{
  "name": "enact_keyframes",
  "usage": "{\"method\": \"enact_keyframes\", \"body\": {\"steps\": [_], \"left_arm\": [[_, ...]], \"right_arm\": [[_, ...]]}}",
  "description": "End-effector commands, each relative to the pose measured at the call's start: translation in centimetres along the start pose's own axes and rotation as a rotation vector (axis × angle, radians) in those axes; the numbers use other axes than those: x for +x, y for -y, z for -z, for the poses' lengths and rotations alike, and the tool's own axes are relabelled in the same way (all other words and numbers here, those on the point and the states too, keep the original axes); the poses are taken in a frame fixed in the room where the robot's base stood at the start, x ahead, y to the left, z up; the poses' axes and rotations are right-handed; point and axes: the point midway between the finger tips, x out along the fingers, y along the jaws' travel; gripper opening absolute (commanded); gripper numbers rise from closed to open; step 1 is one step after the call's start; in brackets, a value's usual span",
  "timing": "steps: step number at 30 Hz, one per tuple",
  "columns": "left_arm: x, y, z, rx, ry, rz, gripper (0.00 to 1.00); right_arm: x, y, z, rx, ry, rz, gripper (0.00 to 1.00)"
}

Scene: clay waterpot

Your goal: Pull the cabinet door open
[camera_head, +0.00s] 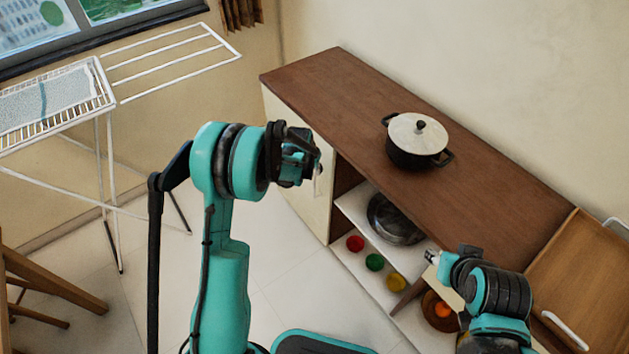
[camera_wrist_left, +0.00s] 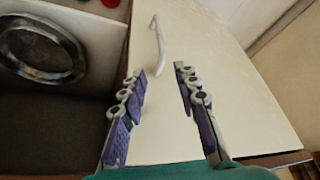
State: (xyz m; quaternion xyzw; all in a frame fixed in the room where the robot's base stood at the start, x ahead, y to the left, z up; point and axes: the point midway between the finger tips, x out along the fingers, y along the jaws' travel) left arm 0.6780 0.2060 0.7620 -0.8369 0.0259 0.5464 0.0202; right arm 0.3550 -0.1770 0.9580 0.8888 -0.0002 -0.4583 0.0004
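In the left wrist view the door (camera_wrist_left: 222,80) fills the middle and the curved handle (camera_wrist_left: 157,42) is just ahead of the fingertips. There my left gripper (camera_wrist_left: 160,74) is open, with nothing between its fingers, and the handle lies beyond them. My right gripper (camera_head: 434,257) is by the cabinet's front at the right; its fingers are too small to read.
The cabinet top (camera_head: 350,95) bears a lidded pot (camera_head: 418,140). Open shelves beside the door hold a metal pan (camera_head: 393,220) and red, green and yellow items. A white drying rack (camera_head: 110,150) stands at the left. The floor (camera_head: 285,255) before the door is clear.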

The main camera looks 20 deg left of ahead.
Motion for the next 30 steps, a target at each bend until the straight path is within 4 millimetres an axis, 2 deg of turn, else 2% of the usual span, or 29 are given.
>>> {"method": "enact_keyframes", "body": {"steps": [1,3,10,18,24,30], "left_arm": [[1.8,0.2,-0.1,0.001,0.006,-0.001,0.31],[3.7,0.3,-0.4,0.003,0.014,-0.003,0.31],[6.9,0.5,-0.9,0.006,0.024,-0.005,0.31],[11.4,0.5,-1.1,0.007,0.023,-0.005,0.31],[13.5,0.5,-1.1,0.007,0.023,-0.005,0.31],[13.9,0.5,-1.0,0.007,0.023,-0.005,0.31]], "right_arm": [[-0.1,0.0,0.0,0.0,0.0,0.0,0.4],[-0.1,0.0,0.1,0.0,0.0,0.0,0.4],[0.2,0.0,-0.1,0.0,0.0,0.0,0.4],[1.7,0.0,-1.2,0.0,0.0,0.0,0.4],[2.4,0.0,-1.7,0.0,0.0,0.0,0.4],[2.4,0.0,-1.7,0.0,0.0,0.0,0.4]]}}
